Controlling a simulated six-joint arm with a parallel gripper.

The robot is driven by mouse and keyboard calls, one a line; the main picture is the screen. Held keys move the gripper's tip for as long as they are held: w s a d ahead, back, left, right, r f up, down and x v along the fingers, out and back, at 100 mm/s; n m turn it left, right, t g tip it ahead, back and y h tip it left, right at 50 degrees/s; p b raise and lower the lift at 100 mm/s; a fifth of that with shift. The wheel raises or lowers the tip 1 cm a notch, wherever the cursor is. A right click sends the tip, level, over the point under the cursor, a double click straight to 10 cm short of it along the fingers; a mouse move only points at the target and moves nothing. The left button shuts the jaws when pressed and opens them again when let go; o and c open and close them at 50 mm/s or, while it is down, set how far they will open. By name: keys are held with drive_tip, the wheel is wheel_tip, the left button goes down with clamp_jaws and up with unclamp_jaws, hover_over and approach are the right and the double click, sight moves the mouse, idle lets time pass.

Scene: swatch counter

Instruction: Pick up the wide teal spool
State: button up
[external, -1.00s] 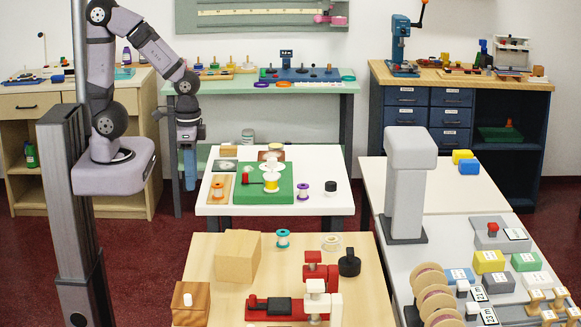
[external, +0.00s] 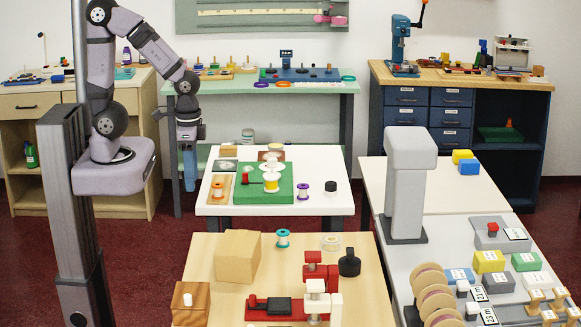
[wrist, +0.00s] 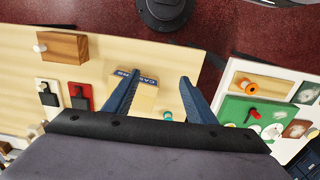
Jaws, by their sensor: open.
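The teal spool (external: 283,238), with white flanges, stands upright on the light wood table (external: 370,290) in the external view, right of a wooden block. In the wrist view only a small part of the teal spool (wrist: 167,116) shows, near the base of the right finger. My gripper (external: 190,186) hangs pointing down, left of the white table and well apart from the spool. Its two blue fingers (wrist: 158,78) are spread and empty in the wrist view.
The pale wooden block (external: 238,256) stands between my gripper's side and the spool. A clear spool (external: 331,242), a black weight (external: 350,262) and a red device (external: 313,272) are to its right. The white table (external: 225,212) holds a green board (external: 248,193) with spools.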

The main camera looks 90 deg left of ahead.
drive_tip(key=shift+f, duration=0.1)
drive_tip(key=w+f+n+h+b, duration=0.2)
drive_tip(key=w+n, duration=0.1)
drive_tip(key=n, duration=0.1)
drive_tip(key=w+f+n+h+b, duration=0.2)
drive_tip(key=w+f+n+h, duration=0.1)
drive_tip(key=n, duration=0.2)
drive_tip(key=w+d+f+n+h+b, duration=0.1)
drive_tip(key=w+f+n+h+b, duration=0.1)
drive_tip(key=n, duration=0.3)
drive_tip(key=shift+w+f+h+b, duration=0.45)
drive_tip(key=shift+w+f, duration=0.15)
drive_tip(key=shift+f, duration=0.15)
drive_tip(key=w+a+f+n+t+h+b, duration=0.2)
drive_tip(key=w+a+n+t, duration=0.1)
drive_tip(key=w+n, duration=0.3)
drive_tip(key=n+t+b, duration=0.2)
drive_tip(key=n+t, duration=0.4)
hover_over(284, 232)
drive_tip(key=s+a, duration=0.3)
drive_tip(key=a, duration=0.1)
wheel_tip(284, 232, down, 2)
drive_tip(key=shift+d+f+p, duration=0.2)
drive_tip(key=shift+f+p, duration=0.6)
drive_tip(key=shift+f, duration=2.3)
drive_tip(key=shift+s+f, duration=0.1)
